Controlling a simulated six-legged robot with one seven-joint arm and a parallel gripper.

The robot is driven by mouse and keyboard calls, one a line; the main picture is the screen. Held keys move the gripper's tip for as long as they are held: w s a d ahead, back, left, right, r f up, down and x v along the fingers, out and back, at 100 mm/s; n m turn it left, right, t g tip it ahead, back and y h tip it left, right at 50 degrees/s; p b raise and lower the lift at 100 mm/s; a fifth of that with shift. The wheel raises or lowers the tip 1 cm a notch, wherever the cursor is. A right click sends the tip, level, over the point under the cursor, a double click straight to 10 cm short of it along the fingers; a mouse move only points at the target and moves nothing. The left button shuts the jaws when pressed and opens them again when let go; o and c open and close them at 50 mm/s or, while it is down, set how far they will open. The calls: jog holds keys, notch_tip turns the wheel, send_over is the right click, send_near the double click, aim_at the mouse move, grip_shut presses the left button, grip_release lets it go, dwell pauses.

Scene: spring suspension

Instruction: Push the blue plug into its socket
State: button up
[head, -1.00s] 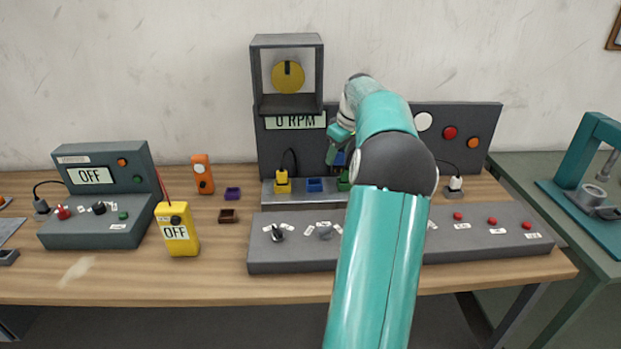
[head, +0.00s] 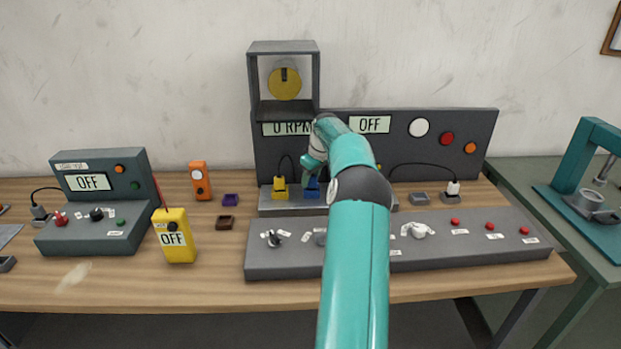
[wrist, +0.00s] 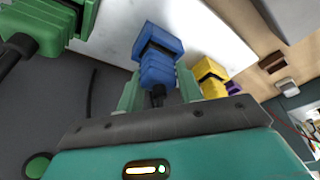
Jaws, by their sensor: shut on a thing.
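My gripper (wrist: 158,88) is shut on the blue plug (wrist: 157,72), with one pale green finger on each side and the black cable end toward my palm. The blue socket (wrist: 157,38) lies straight beyond the plug and in line with it. A dark band shows between them; I cannot tell how deep the plug sits. In the head view my gripper (head: 309,178) is down at the blue socket (head: 312,197), and my arm hides part of it.
The yellow plug (head: 280,184) stands close on the left of the blue one. A green plug (wrist: 32,25) is on the other side, hidden by my arm in the head view. The long grey console (head: 460,248) lies in front, and the dark panel (head: 440,120) rises behind.

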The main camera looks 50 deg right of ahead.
jog(key=shift+w+f, duration=0.1)
jog(key=shift+f, duration=0.05)
jog(key=o, duration=1)
